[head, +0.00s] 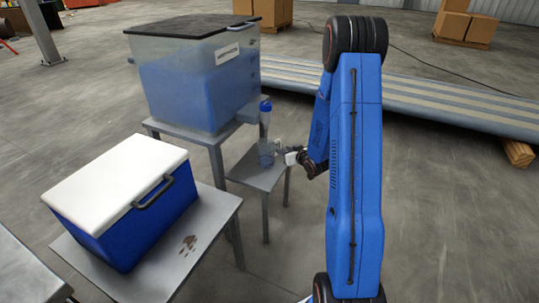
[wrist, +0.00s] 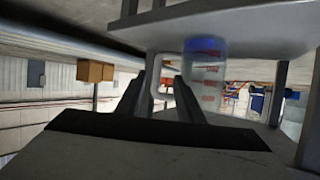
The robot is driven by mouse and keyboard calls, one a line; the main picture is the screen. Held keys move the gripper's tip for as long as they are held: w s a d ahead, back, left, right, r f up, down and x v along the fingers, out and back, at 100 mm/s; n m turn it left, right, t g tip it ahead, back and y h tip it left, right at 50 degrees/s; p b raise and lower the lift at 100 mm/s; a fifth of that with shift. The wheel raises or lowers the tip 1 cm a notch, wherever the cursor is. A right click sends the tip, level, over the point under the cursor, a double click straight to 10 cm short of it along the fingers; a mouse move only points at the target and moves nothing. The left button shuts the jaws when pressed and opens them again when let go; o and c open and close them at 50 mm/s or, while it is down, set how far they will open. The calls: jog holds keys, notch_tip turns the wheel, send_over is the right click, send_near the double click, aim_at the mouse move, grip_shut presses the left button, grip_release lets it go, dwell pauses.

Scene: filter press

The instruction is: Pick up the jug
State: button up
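The clear jug (head: 266,157) stands upright on the small grey stand (head: 249,178), with some blue in its bottom. The wrist view is upside down; there the jug (wrist: 208,75) shows red markings and a blue band at its base. Its pale handle (wrist: 162,80) faces my gripper. My gripper (head: 291,157) is just right of the jug in the head view. In the wrist view my gripper (wrist: 165,88) has its fingers apart, with the handle between or just beyond them. I cannot tell whether they touch it.
A large tank of blue liquid (head: 180,88) with a dark lid stands on a table behind the jug. A blue cooler with a white lid (head: 120,190) sits on a table at left.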

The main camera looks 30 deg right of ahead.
jog(key=shift+x, duration=3.3)
jog(key=shift+d, duration=0.2)
grip_shut()
